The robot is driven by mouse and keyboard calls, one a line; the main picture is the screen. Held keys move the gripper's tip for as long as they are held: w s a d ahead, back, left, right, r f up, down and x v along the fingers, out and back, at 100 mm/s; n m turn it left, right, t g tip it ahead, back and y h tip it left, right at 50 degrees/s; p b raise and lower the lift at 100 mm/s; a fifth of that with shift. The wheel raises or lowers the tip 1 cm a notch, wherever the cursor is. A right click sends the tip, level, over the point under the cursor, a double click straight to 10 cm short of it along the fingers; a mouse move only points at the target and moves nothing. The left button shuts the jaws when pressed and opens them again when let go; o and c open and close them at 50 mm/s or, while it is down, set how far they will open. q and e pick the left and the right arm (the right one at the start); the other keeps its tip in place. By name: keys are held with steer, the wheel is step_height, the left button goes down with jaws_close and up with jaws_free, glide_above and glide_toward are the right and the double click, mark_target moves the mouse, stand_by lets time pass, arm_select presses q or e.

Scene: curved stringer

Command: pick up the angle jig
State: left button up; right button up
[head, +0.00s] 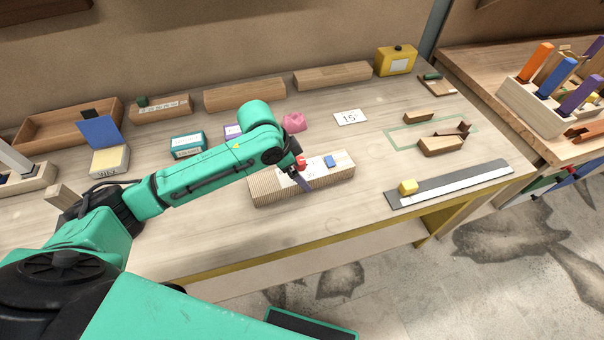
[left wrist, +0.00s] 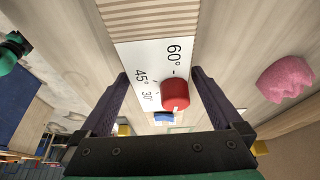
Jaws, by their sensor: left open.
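The angle jig (head: 332,174) looks to be the long wooden block with a ridged left part, near the front middle of the bench. In the left wrist view its white scale plate (left wrist: 150,62) reads 60°, 45° and 30°, with a red knob (left wrist: 175,94) and a blue piece (left wrist: 164,117). My left gripper (head: 303,180) is over the jig's middle. In the left wrist view the open fingers (left wrist: 159,76) stand either side of the plate and knob. I cannot tell whether they touch the block. My right gripper is out of view.
A pink lump (head: 294,122) and a 15° card (head: 351,117) lie behind the jig. Wooden pieces (head: 441,146) sit by a green outline. Boxes and trays line the back.

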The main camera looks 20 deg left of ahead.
arm_select(q)
steer(key=shift+x, duration=1.1)
steer(key=shift+r, duration=0.1)
jaws_close()
steer(key=shift+w, duration=0.1)
